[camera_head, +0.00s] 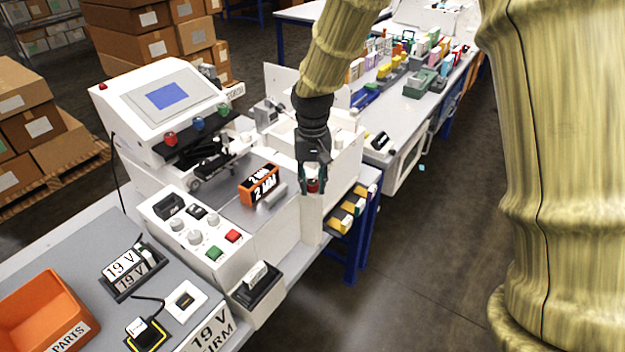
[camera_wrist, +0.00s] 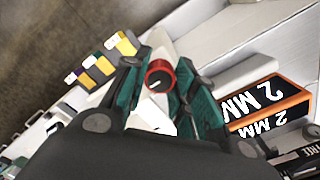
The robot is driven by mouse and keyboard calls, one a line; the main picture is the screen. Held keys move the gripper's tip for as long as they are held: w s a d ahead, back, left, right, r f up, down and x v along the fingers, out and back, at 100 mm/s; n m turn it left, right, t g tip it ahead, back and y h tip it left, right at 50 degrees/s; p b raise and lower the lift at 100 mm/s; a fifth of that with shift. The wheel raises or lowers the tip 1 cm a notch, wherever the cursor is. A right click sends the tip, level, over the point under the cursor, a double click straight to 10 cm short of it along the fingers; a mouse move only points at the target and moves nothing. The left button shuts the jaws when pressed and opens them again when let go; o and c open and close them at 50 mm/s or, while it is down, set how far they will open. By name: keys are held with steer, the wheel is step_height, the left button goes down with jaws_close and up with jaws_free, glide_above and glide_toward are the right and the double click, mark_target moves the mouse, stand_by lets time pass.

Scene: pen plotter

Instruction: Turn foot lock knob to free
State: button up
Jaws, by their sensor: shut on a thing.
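In the head view the knob shows as a bit of red (camera_head: 313,186) at the tip of my gripper (camera_head: 313,178), on the front right of the white plotter. The fingers close around the knob from both sides. Any free or lock marking beside the knob cannot be made out.
An orange-framed "2 MM" block (camera_head: 260,185) stands left of my gripper. A control panel (camera_head: 197,228) with knobs and buttons is nearer. Yellow-fronted bins (camera_head: 347,212) hang below right. The screen housing (camera_head: 165,100) stands at back left. Open floor lies to the right.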

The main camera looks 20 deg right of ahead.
steer(key=n+p, duration=0.3)
steer(key=n, duration=0.1)
steer(key=shift+r, duration=0.15)
steer(key=n+p, duration=0.2)
steer(key=n, duration=0.2)
steer(key=shift+n, duration=0.3)
steer(key=n+p, duration=0.2)
steer(key=n, duration=0.2)
steer(key=shift+d+n+p, duration=0.1)
steer(key=shift+n+p, duration=0.2)
steer(key=n+p, duration=0.2)
steer(key=n, duration=0.2)
steer(key=shift+n, duration=0.3)
steer(key=o, duration=1)
steer(key=shift+d, duration=0.1)
steer(key=shift+o, duration=0.2)
